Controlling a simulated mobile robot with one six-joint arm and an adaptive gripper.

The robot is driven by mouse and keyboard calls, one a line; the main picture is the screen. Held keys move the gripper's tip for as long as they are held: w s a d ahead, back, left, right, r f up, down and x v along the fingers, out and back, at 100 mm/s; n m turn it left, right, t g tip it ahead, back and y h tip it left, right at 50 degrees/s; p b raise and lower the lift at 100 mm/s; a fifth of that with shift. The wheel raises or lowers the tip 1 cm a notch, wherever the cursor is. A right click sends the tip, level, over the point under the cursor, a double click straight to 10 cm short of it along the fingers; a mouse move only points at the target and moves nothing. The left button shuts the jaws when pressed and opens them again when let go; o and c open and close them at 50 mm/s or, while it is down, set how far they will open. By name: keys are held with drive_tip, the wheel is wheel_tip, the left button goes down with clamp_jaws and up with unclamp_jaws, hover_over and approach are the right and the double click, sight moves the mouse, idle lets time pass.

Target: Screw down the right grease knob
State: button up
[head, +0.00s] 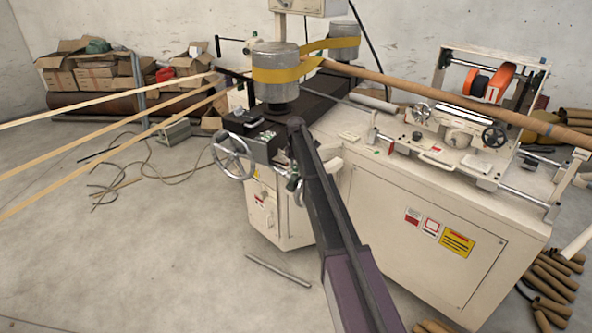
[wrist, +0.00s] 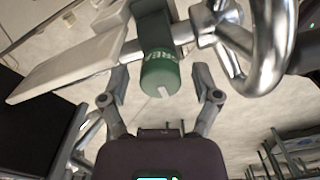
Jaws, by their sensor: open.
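A green cylindrical knob (wrist: 160,72) with pale lettering shows in the wrist view, below a metal shaft. I cannot tell from the frames whether it is the right grease knob. My gripper (wrist: 162,88) is open, with one finger on each side of the green knob and a visible gap on both sides. No contact shows. In the head view my arm reaches to the front of the winding machine (head: 425,215), and my gripper (head: 293,183) is small and partly hidden near the handwheels.
A chrome handwheel (head: 232,157) stands left of my gripper in the head view. A curved chrome rim (wrist: 272,45) is close on the right in the wrist view. A metal rod (head: 278,269) lies on the floor. Pale strips (head: 110,160) stretch left from the machine.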

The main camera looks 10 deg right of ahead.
clamp_jaws()
